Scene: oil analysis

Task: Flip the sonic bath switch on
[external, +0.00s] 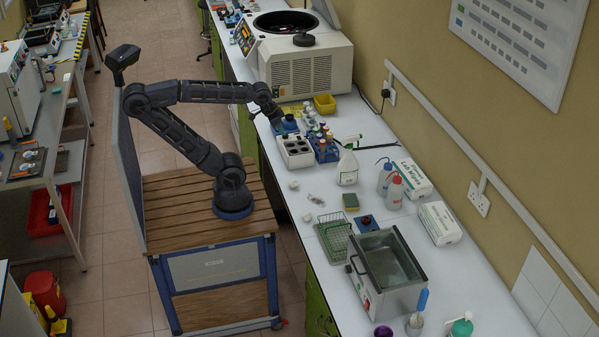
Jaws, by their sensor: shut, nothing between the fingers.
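The sonic bath (420,287) is a rectangular steel tank, open at the top, at the near end of the white bench. A small red spot shows low on its left face and may be the switch; its on or off position is too small to tell. My gripper (277,122) is shut and empty at the far part of the bench, above the bottles and racks by the centrifuge. It is well apart from the bath. Its fingertips are small and dark against the items behind them.
A green wire basket (334,236) stands just left of the bath. A white spray bottle (347,168), wash bottles (395,193) and wipes boxes (440,223) stand beyond it. A white block with round wells (296,152) is near my gripper. The bench's left front strip is mostly clear.

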